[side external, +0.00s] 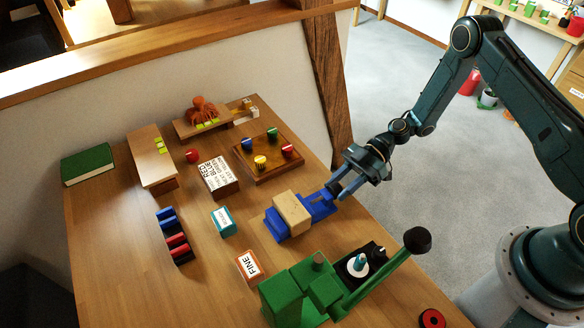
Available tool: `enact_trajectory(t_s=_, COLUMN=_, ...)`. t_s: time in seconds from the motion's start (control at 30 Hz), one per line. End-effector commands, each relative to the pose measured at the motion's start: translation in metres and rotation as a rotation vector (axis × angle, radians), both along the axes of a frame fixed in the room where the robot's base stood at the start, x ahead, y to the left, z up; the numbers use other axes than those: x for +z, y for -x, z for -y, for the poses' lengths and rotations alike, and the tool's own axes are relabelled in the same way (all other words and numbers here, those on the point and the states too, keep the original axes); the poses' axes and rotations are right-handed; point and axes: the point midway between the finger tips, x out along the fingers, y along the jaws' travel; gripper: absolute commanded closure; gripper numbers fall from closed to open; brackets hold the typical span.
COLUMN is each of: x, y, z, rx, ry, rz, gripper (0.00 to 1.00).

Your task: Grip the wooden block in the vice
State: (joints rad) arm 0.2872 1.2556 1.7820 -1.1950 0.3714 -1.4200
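The blue vice (319,206) stands on the wooden table near its right edge. The pale wooden block (292,213) sits upright in the vice, between its blue left end and its blue right end. I cannot tell whether both jaws touch the block. My gripper (341,190) is at the right end of the vice, away from the block, pointing down and left. Its two fingers look apart, beside the blue end piece of the vice. Whether they touch that piece is too small to tell.
A green machine (310,286) with a black-knobbed lever (417,240) stands in front of the vice. A wooden board with coloured knobs (264,170) lies behind it. A timber post (328,85) rises behind the table.

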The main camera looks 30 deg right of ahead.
Motion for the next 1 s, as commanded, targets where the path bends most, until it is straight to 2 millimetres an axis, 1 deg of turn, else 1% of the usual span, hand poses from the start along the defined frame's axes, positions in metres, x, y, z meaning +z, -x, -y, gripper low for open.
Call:
enact_trajectory(t_s=0.07, x=0.0002, y=0.0003, z=0.0001, rx=0.001, ry=0.000, rz=0.000, gripper=0.88)
enact_trajectory(t_s=0.27, x=0.0001, y=0.0001, z=0.0003, rx=0.001, ry=-0.001, rz=-0.017, gripper=0.88)
enact_trajectory(t_s=0.7, x=-0.0003, y=-0.0017, z=0.0004, rx=0.000, ry=-0.002, rz=-0.217, gripper=0.88)
enact_trajectory(t_s=1.0, x=0.0004, y=-0.0018, z=0.0006, rx=0.001, ry=-0.002, rz=-0.256, gripper=0.88)
